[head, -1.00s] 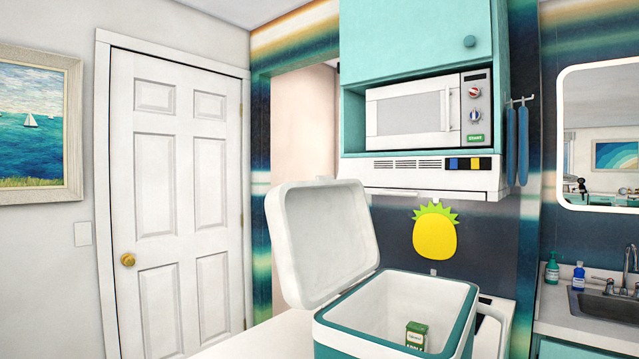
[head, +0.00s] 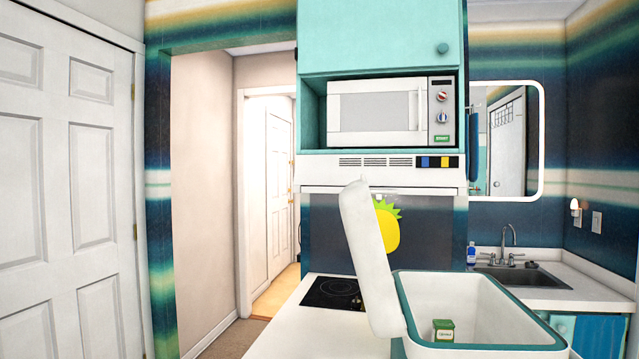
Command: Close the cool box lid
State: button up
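The cool box (head: 480,350) is teal with a white inside and stands at the bottom right of the head view, on a white counter. Its white lid (head: 366,260) stands open, hinged at the box's left side and tilted slightly back to the left. A small green carton (head: 443,330) is inside the box. The box's lower part is cut off by the picture's bottom edge. My gripper is not in view.
The white counter (head: 285,335) left of the box is bare up to a black cooktop (head: 335,293). A microwave (head: 375,110) and range hood (head: 380,172) are above. A sink (head: 520,275) is at the right. A doorway opens on the left.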

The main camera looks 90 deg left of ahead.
aim_at(358, 217)
jog(key=u, duration=2.7)
jog(key=i, duration=0.5)
jog(key=z, duration=0.05)
jog(key=k, duration=1)
jog(key=u, duration=1.65)
jog(key=i, duration=1)
jog(key=z, duration=2.2)
jog(key=i, duration=0.1)
jog(key=u, duration=0.15)
